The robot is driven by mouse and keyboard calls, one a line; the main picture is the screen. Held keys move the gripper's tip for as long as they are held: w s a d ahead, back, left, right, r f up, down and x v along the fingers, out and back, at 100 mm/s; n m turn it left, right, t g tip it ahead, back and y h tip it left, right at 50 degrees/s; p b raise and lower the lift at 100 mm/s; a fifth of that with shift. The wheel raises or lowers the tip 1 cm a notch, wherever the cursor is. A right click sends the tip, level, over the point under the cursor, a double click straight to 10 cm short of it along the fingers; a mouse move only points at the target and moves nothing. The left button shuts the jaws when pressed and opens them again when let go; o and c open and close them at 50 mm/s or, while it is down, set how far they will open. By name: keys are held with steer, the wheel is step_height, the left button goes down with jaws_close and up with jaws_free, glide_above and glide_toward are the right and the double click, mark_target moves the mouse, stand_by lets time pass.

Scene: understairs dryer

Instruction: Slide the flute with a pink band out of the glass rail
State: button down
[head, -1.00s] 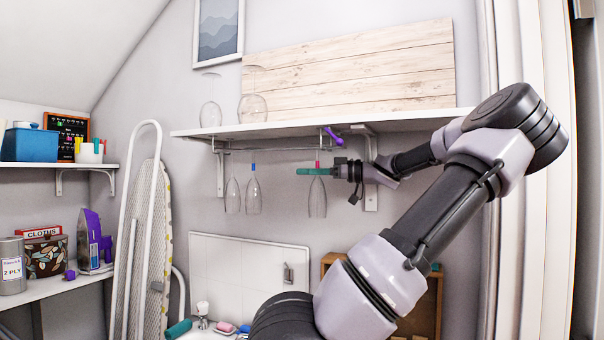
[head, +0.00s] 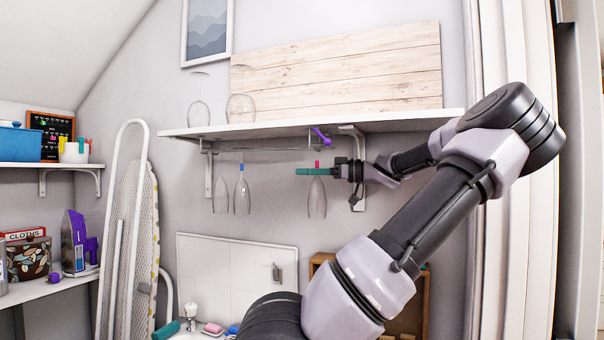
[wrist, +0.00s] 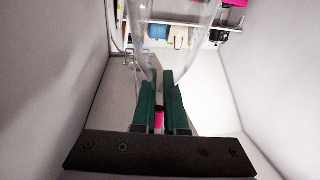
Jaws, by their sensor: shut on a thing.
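The flute with a pink band (head: 317,200) hangs upside down, bowl lowest, under the right part of the wall shelf. Its pink band shows just above my gripper (head: 314,171). The green fingers of my gripper are shut on its stem. In the wrist view the clear bowl (wrist: 178,35) lies beyond the fingers (wrist: 159,100), and pink shows between them. The glass rail (head: 255,149) is a thin metal frame under the shelf. I cannot tell whether the flute's foot is still in it.
A flute with a blue band (head: 242,195) and another flute (head: 221,195) hang to the left. The white shelf (head: 300,126) is close above my gripper, with a bracket (head: 358,165) beside it.

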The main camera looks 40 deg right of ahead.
steer(key=shift+a+v, duration=0.25)
steer(key=shift+v, duration=1.2)
steer(key=shift+s, duration=0.25)
steer(key=shift+s+a+v, duration=0.15)
steer(key=shift+a+v, duration=0.05)
steer(key=shift+v, duration=1)
steer(key=shift+s+a+v, duration=0.1)
steer(key=shift+a+v, duration=0.1)
steer(key=shift+v, duration=1)
